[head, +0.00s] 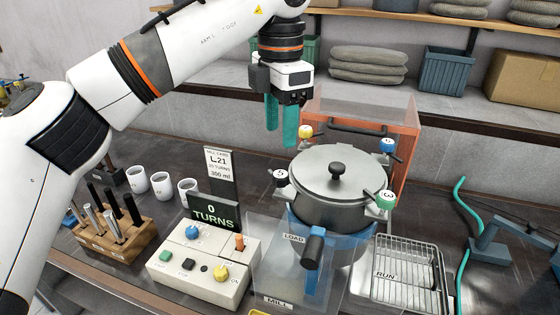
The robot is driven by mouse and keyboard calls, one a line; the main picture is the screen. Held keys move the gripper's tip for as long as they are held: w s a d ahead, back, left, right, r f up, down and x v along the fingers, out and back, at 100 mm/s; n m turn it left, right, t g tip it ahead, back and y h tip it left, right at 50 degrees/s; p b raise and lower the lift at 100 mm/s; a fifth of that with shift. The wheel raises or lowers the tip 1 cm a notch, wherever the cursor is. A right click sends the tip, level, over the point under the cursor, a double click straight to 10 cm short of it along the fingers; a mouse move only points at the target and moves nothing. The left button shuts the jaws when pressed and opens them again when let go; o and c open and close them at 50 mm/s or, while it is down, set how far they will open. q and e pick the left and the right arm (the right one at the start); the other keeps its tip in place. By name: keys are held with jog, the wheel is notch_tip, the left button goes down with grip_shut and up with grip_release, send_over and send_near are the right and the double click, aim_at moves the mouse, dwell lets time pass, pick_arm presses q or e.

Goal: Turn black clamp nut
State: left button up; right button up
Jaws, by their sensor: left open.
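A grey lidded pot (335,185) with a black lid knob stands in the mill on the bench. Clamp nuts sit around its rim: a black one (281,177) with a white mark at the left front, a yellow one (306,131) at the left back, a blue one (388,145) at the right back and a green one (386,198) at the right front. My left gripper (281,124) points down, its two teal fingers apart and empty. In the picture it is above the black nut and near the yellow nut, touching neither. My right gripper is out of view.
A control box (205,262) with buttons and a "0 TURNS" display (214,212) stands left of the mill. A clear guard (262,262) is in front of the pot and an orange-framed panel (407,118) behind. A wire rack (408,268) is at right. White cups (162,183) stand left.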

aim_at(280, 174)
pick_arm(q)
jog(key=shift+s+f+p, duration=0.3)
jog(key=shift+f, duration=0.6)
jog(key=f, duration=0.2)
jog(key=f+p, duration=0.1)
jog(key=shift+w+f, duration=0.35)
jog(key=shift+w, duration=0.05)
jog(key=f, duration=0.1)
jog(key=f+p, duration=0.1)
jog(key=f, duration=0.1)
jog(key=shift+w+f, duration=0.25)
jog(key=shift+w, duration=0.05)
jog(key=shift+s+f, duration=0.15)
jog(key=shift+f, duration=0.2)
jog(key=shift+c, duration=0.3)
jog(key=c, duration=0.9)
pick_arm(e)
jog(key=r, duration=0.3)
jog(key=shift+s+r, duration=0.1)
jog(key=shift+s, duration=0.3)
